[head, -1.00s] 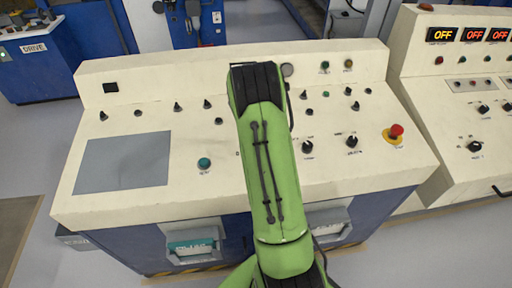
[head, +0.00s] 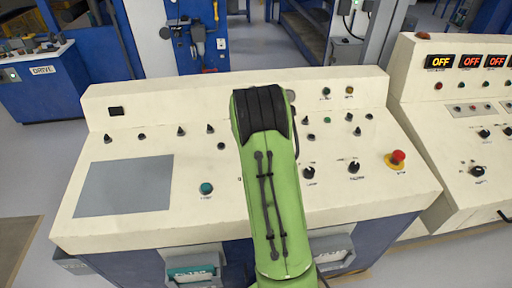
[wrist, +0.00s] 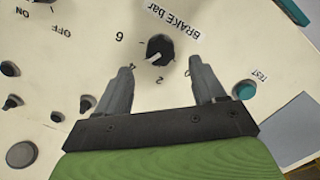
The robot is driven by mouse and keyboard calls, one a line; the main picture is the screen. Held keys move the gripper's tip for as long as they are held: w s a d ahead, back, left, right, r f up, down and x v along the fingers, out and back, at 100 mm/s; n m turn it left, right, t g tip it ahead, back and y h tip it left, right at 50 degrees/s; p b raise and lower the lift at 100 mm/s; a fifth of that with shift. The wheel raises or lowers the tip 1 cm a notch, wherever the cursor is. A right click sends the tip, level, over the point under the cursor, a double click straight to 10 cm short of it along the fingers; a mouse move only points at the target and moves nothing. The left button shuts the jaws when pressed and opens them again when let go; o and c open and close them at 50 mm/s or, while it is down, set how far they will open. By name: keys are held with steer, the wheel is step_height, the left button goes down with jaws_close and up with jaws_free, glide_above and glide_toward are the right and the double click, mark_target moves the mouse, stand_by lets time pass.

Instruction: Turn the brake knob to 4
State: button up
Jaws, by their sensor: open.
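The brake knob (wrist: 160,49) is a round black knob with a white pointer line on a cream panel, below the "BRAKE bar" label (wrist: 174,18) in the wrist view. Its line points down and left, between the printed 6 (wrist: 119,37) and 2 (wrist: 160,80), toward my left finger. I cannot see a 4; the finger may cover that spot. My gripper (wrist: 161,66) is open, its fingertips to either side of and just below the knob in the picture, with nothing between them. In the head view my green arm hides the gripper and, it seems, this knob.
The green TEST button (wrist: 245,89) is close to the right finger; small black switches (wrist: 87,104) are left of the left finger. In the head view, a red emergency button (head: 398,157) is at the console's right and a flat grey screen (head: 124,186) at its left.

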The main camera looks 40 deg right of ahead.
step_height(320, 180, up, 11)
steer(key=p, duration=0.1)
steer(key=shift+a+f, duration=0.15)
steer(key=shift+a, duration=0.25)
steer(key=shift+w, duration=0.1)
steer(key=s+a+r+t, duration=0.25)
steer(key=a+r, duration=0.25)
steer(key=a, duration=0.3)
steer(key=s+a+r+t, duration=0.1)
steer(key=s+a+r, duration=0.35)
steer(key=a, duration=0.35)
steer(key=s+a+m+t, duration=0.1)
steer(key=s+a+t, duration=0.1)
steer(key=s+a, duration=0.7)
steer(key=s, duration=0.4)
steer(key=shift+s+f+y, duration=0.15)
steer(key=shift+f+y, duration=0.1)
steer(key=shift+y, duration=0.15)
